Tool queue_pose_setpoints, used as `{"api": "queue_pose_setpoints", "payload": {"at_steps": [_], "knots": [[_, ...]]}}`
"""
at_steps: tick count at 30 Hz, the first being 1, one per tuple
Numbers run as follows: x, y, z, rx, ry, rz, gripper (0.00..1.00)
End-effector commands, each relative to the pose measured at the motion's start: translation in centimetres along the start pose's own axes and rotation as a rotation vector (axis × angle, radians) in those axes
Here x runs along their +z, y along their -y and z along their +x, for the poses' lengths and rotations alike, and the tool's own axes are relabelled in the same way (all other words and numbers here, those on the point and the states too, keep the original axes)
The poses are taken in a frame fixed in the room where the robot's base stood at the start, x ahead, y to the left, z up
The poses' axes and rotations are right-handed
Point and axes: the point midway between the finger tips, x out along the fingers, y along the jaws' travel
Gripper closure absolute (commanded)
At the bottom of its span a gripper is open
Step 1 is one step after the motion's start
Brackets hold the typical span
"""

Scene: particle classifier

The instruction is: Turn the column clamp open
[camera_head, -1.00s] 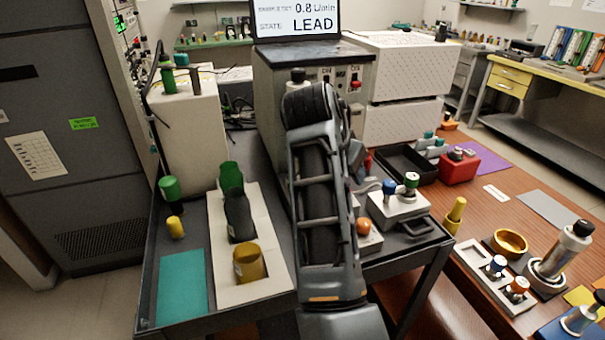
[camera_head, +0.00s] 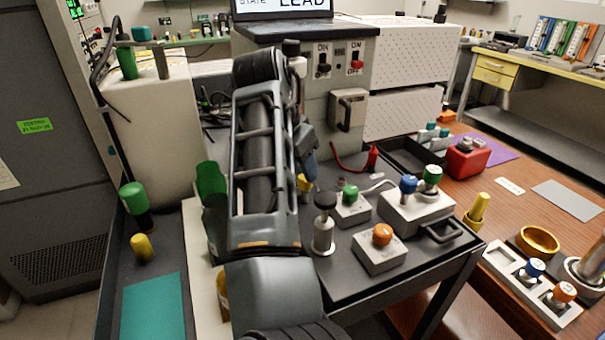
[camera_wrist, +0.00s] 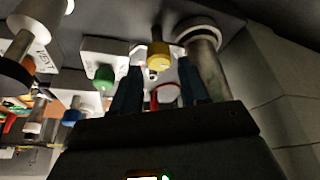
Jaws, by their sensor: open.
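My gripper (camera_wrist: 159,66) is open, with two dark blue fingers pointing away from the wrist. A yellow knob (camera_wrist: 158,52), which looks like the clamp knob, shows between and just beyond the fingertips; I cannot tell whether they touch it. A grey upright cylinder (camera_wrist: 206,68), likely the column, stands close to its right in the wrist view. In the head view my gripper (camera_head: 309,165) is mostly hidden behind my arm, with a bit of the yellow knob (camera_head: 304,184) beside it. The column's lower part is hidden there.
A box with a green knob (camera_head: 351,195), a box with an orange knob (camera_head: 382,237) and a black-topped plunger (camera_head: 324,225) stand right of my arm. A red cone (camera_head: 373,158) with a red cable lies behind. The grey instrument (camera_head: 297,90) closes off the back.

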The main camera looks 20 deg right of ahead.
Motion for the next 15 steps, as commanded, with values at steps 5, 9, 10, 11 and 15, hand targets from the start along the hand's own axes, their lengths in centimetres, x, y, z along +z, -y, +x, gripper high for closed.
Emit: {"api": "queue_pose_setpoints", "payload": {"at_steps": [5, 9, 10, 11, 15], "knots": [[0.0, 0.0, 2.2, 0.002, 0.001, -0.001, 0.56], [0.0, 0.0, 2.9, 0.000, 0.000, 0.000, 0.56], [0.0, 0.0, 3.0, 0.000, 0.000, 0.000, 0.56], [0.0, 0.0, 3.0, 0.000, 0.000, 0.000, 0.56], [0.0, 0.0, 3.0, 0.000, 0.000, 0.000, 0.56]]}}
